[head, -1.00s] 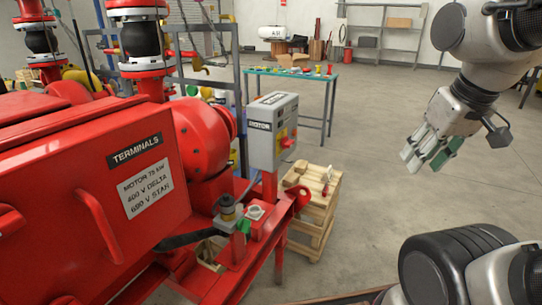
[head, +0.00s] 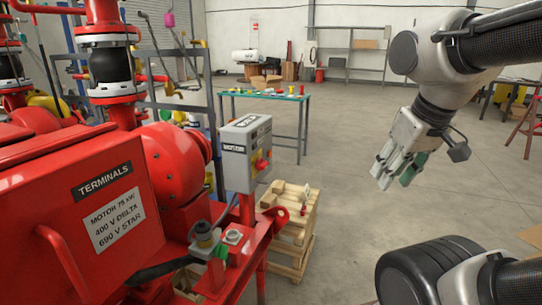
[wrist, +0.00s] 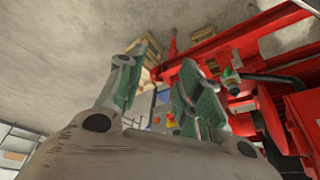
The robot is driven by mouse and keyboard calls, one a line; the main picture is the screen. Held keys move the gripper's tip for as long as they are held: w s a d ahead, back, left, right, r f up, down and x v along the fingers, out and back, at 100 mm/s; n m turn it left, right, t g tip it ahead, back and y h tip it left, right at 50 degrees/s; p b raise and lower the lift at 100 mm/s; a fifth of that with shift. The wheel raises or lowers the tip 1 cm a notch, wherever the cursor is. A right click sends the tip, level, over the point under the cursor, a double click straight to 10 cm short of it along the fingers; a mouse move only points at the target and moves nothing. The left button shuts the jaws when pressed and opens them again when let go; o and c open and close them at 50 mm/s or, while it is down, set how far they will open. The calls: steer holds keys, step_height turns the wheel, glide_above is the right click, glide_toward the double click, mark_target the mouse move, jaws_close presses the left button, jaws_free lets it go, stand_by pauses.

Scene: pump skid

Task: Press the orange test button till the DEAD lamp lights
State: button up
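A grey isolator box (head: 238,155) labelled MOTOR stands on a red post at the skid's end, with a red handle (head: 262,163) on its front. I cannot make out the orange test button or the DEAD lamp for certain. My gripper (head: 392,173) hangs in free air to the right of the box, well apart from it. In the wrist view its fingers (wrist: 158,92) are spread and empty, with the box front (wrist: 163,112) visible between them.
The red terminal housing (head: 85,205) and pipework fill the left side. A wooden pallet stack (head: 290,240) stands on the floor right of the box. A green-topped table (head: 265,95) is farther back. Open concrete floor (head: 335,215) lies below and around my gripper.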

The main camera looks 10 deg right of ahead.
jaws_close()
stand_by(1.1)
